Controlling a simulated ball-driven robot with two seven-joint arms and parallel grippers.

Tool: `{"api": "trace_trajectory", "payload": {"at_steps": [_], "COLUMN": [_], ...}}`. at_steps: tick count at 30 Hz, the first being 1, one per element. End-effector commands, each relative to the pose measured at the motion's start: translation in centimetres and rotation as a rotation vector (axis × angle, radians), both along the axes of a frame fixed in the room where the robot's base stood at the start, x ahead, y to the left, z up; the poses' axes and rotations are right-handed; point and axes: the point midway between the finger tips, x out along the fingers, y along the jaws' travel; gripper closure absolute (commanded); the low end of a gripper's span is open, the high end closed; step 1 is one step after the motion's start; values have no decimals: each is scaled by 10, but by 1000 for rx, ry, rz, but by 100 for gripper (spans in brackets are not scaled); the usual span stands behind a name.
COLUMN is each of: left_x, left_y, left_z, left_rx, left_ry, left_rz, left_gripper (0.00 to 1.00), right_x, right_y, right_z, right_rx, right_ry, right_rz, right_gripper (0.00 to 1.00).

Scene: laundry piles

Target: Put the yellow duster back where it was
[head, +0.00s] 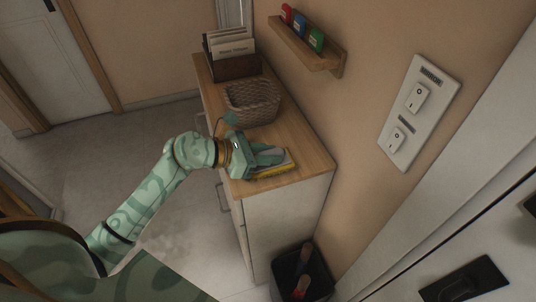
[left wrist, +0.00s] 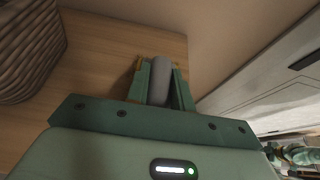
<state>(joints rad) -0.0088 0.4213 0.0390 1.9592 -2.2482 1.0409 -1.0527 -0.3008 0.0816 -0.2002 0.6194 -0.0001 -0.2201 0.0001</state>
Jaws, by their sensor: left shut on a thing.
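The yellow duster (head: 274,171) has a yellow lower layer and a pale grey upper part in the head view. It is at the near end of the wooden cabinet top (head: 303,140). My left gripper (head: 268,158) is above it, shut on its grey part. In the left wrist view the grey part (left wrist: 161,82) sits between the two green fingers of my left gripper (left wrist: 160,85), with bits of yellow showing beside it. The fingers hide much of the duster, and I cannot tell whether it touches the cabinet top.
A wall shelf (head: 302,50) holds red, blue and green items. A wicker basket (head: 252,103) and a file box (head: 232,66) stand farther back on the cabinet. A switch panel (head: 418,112) is on the right wall. A dark bin (head: 318,277) stands beside the cabinet.

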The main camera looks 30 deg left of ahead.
Motion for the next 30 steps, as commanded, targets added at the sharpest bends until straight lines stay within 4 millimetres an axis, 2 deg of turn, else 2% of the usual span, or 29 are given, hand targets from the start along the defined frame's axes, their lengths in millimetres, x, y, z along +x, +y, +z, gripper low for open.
{"api": "trace_trajectory", "payload": {"at_steps": [9, 10, 12, 22, 26, 30], "left_x": [0, 0, 0, 0, -13, -37], "left_y": [0, 0, 0, 0, 13, 33], "left_z": [-2, -2, -1, 4, 9, 22], "left_rx": [1, 1, 0, 0, 4, 5], "left_ry": [-1, -1, -2, -3, -1, 2], "left_rz": [0, 1, 1, 0, 2, 1], "left_gripper": [100, 71, 55, 55, 55, 55], "right_x": [1, 1, 1, 2, 3, 4], "right_y": [0, 0, 0, 0, 1, 1], "right_z": [-1, -1, -1, 2, 4, 8], "right_rx": [0, -1, 0, 0, 1, 2], "right_ry": [-1, -1, -2, -4, -5, -8], "right_rz": [-1, -1, -1, -1, -1, -1], "right_gripper": [72, 72, 72, 72, 72, 72]}}
